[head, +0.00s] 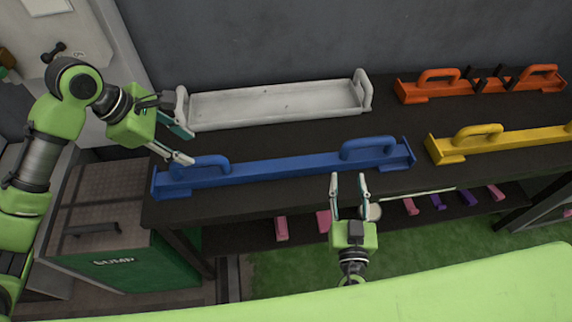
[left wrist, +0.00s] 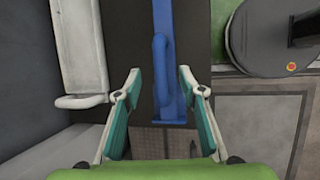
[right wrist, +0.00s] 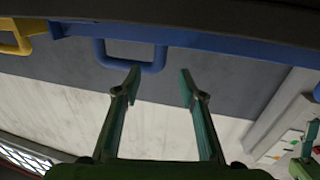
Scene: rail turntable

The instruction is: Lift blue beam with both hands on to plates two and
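The blue beam (head: 280,169) lies lengthwise on the dark table, with a raised loop handle near each end. My left gripper (head: 190,147) is open just above and behind the beam's left handle (head: 203,161). In the left wrist view that handle (left wrist: 160,62) lies ahead, between the open fingers (left wrist: 157,85). My right gripper (head: 348,182) is open in front of the table, short of the beam's right handle (head: 368,143). In the right wrist view the handle (right wrist: 130,66) shows beyond the open fingers (right wrist: 158,82). Neither gripper touches the beam as far as I can see.
A white tray (head: 275,127) with end handles lies behind the beam. A yellow beam (head: 520,141) and an orange beam (head: 450,98) lie to the right. Pink and purple pieces sit on the lower shelf. A green bin marked SUMP (head: 125,275) stands at front left.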

